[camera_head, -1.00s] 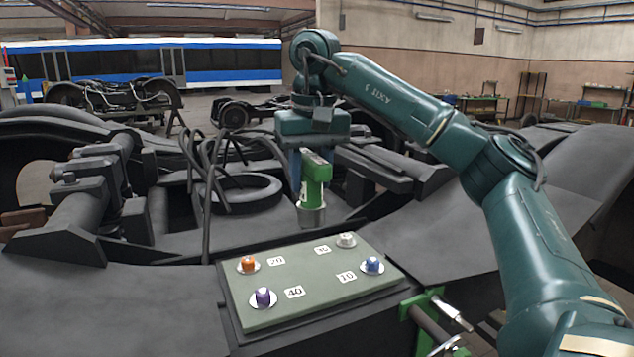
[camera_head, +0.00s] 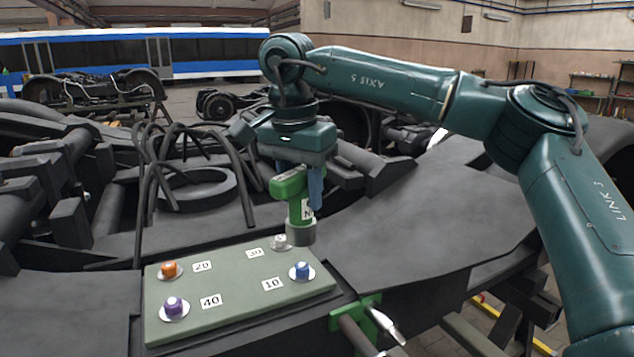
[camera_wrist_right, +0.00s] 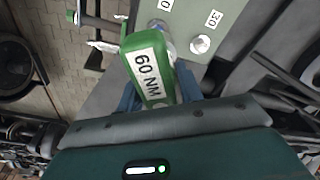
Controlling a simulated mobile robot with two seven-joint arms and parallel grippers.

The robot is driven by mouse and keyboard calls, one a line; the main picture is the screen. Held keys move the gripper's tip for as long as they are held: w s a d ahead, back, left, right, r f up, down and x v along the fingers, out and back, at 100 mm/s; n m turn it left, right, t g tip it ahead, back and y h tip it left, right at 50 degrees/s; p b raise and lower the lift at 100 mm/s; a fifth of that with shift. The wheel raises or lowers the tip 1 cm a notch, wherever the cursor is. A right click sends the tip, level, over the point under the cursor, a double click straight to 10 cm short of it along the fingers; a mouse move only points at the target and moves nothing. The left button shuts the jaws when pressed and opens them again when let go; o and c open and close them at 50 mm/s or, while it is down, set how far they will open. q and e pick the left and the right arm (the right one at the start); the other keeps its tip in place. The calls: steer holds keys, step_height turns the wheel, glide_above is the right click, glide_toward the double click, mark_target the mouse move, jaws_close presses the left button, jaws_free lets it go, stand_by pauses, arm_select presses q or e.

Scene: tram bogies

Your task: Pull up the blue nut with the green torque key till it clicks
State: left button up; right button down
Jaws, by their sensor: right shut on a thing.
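The blue nut (camera_head: 302,269) sits on a white washer beside the label 10, on the right of the grey-green plate (camera_head: 235,303). My right gripper (camera_head: 297,178) is shut on the green torque key (camera_head: 300,208), which hangs upright with its grey socket down. The socket is above and behind the blue nut, apart from it, and partly covers the pale nut by label 30. In the right wrist view the key (camera_wrist_right: 152,68) reads 60 NM and hides most of what is under it. My left gripper is not in view.
An orange nut (camera_head: 169,269) by label 20 and a purple nut (camera_head: 174,305) by label 40 stand on the plate's left. A green holder (camera_head: 350,318) with tools is right of the plate. Dark bogie frame parts and a black ring (camera_head: 196,190) lie behind.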

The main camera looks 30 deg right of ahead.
mark_target(302, 226)
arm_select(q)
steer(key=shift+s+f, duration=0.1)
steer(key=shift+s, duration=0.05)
arm_select(e)
steer(key=shift+r+p, duration=0.1)
steer(key=shift+p, duration=0.25)
steer(key=shift+f, duration=0.3)
steer(key=shift+f+b, duration=0.55)
steer(key=shift+b, duration=0.05)
steer(key=shift+f+b, duration=0.45)
steer(key=shift+f, duration=0.4)
steer(key=shift+f+b, duration=0.9)
steer(key=shift+f, duration=0.6)
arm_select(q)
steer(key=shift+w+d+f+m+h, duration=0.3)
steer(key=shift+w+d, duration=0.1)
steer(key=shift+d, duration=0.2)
arm_select(e)
steer(key=shift+f, duration=0.2)
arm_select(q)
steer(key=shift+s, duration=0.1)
